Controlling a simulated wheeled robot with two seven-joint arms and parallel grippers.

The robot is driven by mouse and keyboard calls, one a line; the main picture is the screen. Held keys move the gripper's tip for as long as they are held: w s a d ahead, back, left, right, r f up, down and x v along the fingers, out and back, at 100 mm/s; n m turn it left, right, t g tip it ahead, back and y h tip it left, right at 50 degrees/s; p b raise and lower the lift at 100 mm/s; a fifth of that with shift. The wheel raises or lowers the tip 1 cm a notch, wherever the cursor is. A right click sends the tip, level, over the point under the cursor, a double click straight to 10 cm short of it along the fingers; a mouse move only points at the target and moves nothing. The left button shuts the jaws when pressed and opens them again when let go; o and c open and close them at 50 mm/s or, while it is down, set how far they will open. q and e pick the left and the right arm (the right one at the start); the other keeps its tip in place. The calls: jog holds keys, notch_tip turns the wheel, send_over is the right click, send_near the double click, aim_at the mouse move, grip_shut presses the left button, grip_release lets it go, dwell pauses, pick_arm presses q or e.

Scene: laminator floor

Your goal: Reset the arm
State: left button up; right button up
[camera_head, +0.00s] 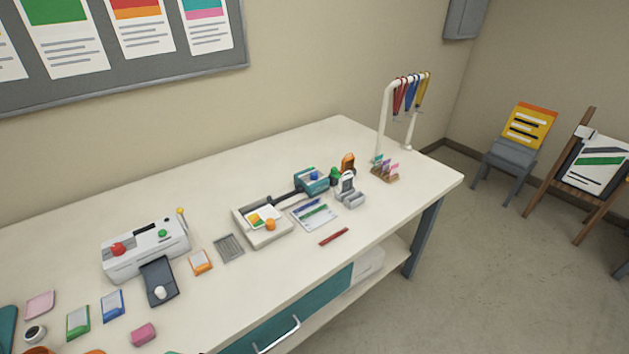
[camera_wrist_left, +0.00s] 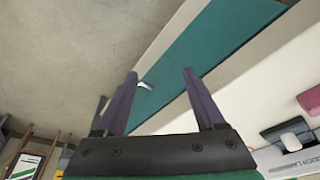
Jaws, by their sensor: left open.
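My left gripper (camera_wrist_left: 160,73) shows in the left wrist view. Its two dark purple fingers stand apart with nothing between them, so it is open and empty. Behind the fingers are the teal drawer front (camera_wrist_left: 205,50) of the workbench and its pale handle (camera_wrist_left: 146,85). I cannot tell the exact gap between the fingers and the drawer. Neither gripper shows in the head view, and my right gripper is in no view.
The white workbench (camera_head: 320,140) holds a laminator (camera_head: 145,250), a trimmer (camera_head: 262,228), a red pen (camera_head: 334,236), cards and a lanyard stand (camera_head: 383,120). A chair (camera_head: 509,155) and an easel (camera_head: 587,172) stand right. The floor (camera_head: 490,270) before them is clear.

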pick_arm(q)
jog(key=s+a+f+g+b, duration=0.1)
jog(key=s+f+b, duration=0.35)
jog(key=f, duration=0.95)
jog(key=s+a+f+g+b, duration=0.1)
jog(key=s+f, duration=0.6)
jog(key=f, duration=0.7)
jog(key=s+a+f+b, duration=0.1)
jog(key=s+f, duration=0.4)
jog(key=s, duration=0.3)
jog(key=shift+s+a, duration=0.15)
jog(key=shift+s, duration=0.15)
